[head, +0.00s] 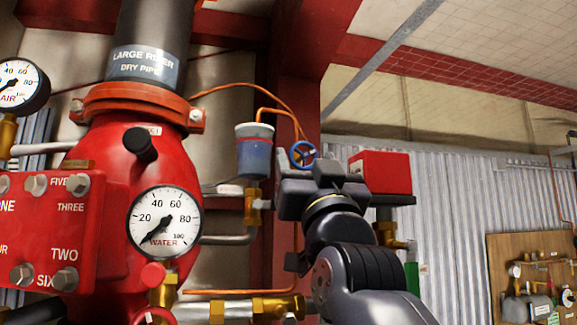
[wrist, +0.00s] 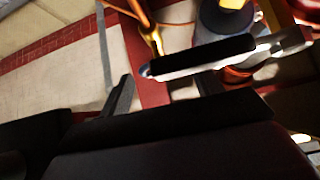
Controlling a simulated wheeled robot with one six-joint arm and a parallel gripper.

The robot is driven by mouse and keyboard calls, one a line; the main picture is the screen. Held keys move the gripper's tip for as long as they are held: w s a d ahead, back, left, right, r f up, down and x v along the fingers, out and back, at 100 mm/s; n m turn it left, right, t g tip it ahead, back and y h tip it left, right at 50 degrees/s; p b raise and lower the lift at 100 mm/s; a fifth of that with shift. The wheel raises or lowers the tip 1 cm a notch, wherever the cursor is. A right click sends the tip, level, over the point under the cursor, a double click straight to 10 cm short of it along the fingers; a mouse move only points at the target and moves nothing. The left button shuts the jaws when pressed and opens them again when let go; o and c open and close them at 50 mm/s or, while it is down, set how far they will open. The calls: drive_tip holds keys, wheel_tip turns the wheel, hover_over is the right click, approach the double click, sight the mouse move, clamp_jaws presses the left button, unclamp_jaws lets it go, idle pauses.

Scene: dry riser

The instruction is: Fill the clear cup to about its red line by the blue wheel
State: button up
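The clear cup (head: 254,155) hangs upright beside the red riser in the head view. It looks blue below a thin reddish line near its rim; the exact liquid level is too small to tell. The blue wheel (head: 303,153) is just right of the cup, at the upper left of my gripper (head: 318,175), which partly overlaps it. In the wrist view my gripper (wrist: 165,88) shows two dark fingers spread apart. I cannot tell whether they touch the wheel. The cup's base (wrist: 222,20) seems to show at the top there.
Copper tubes (head: 275,112) run above the cup. A brass fitting (head: 252,205) is below it. The water gauge (head: 165,221) is on the riser at left. A red box (head: 380,172) sits close behind my gripper at right.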

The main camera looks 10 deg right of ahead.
drive_tip(key=c, duration=0.8)
drive_tip(key=shift+c, duration=0.2)
drive_tip(key=shift+s+a+r+m+h+p, duration=0.15)
drive_tip(key=shift+m+h+p, duration=0.25)
drive_tip(key=shift+m+h, duration=0.3)
drive_tip(key=shift+r+m+h+p, duration=0.1)
drive_tip(key=shift+m+h+p, duration=0.45)
drive_tip(key=shift+m+h, duration=0.65)
drive_tip(key=shift+m+g+h, duration=0.4)
drive_tip(key=shift+m+h, duration=0.3)
drive_tip(key=shift+f, duration=0.2)
drive_tip(key=o, duration=1)
